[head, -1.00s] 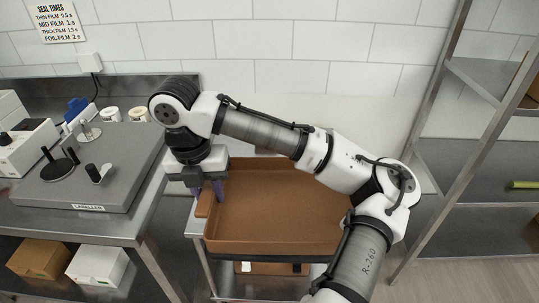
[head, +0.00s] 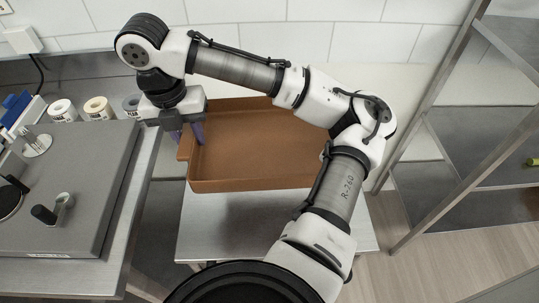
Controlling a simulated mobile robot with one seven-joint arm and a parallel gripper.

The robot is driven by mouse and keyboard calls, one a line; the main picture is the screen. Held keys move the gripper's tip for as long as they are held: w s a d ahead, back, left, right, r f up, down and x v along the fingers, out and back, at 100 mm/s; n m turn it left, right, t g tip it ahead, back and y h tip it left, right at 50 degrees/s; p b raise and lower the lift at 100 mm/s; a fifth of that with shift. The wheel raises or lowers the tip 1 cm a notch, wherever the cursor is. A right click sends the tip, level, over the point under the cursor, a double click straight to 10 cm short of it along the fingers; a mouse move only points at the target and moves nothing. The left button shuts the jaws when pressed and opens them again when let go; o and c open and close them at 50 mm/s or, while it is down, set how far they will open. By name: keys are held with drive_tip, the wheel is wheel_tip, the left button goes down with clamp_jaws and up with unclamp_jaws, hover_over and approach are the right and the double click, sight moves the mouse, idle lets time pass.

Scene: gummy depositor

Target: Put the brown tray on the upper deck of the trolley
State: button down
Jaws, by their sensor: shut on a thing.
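The brown tray (head: 262,184) is a wide, shallow, empty box in the middle of the head view. My gripper (head: 187,140) is at the tray's left end, its purple fingers shut on the tray's left side. The trolley's upper deck (head: 275,228) is bare grey metal and shows in front of the tray. The tray overlaps the deck's back part in the picture. I cannot tell whether it rests on the deck or hangs a little above it. My arm hides the tray's right end.
A metal shelf rack (head: 455,150) stands at right. A tiled wall (head: 240,40) closes off the back. Floor shows between trolley and rack.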

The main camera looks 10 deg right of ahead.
drive_tip(key=a+r+p, duration=0.1)
drive_tip(key=p, duration=0.1)
drive_tip(key=shift+a+p, duration=0.15)
drive_tip(key=shift+p, duration=0.25)
drive_tip(key=f+b, duration=0.1)
drive_tip(key=f, duration=0.4)
drive_tip(key=a+f+b, duration=0.1)
drive_tip(key=f, duration=0.4)
drive_tip(key=f+b, duration=0.1)
drive_tip(key=f, duration=0.5)
drive_tip(key=shift+w+a+b, duration=0.15)
drive_tip(key=shift+w+b, duration=0.1)
drive_tip(key=shift+b, duration=0.15)
drive_tip(key=shift+f+b, duration=1.95)
drive_tip(key=shift+f, duration=0.5)
drive_tip(key=shift+f, duration=0.2)
drive_tip(key=c, duration=1.1)
unclamp_jaws()
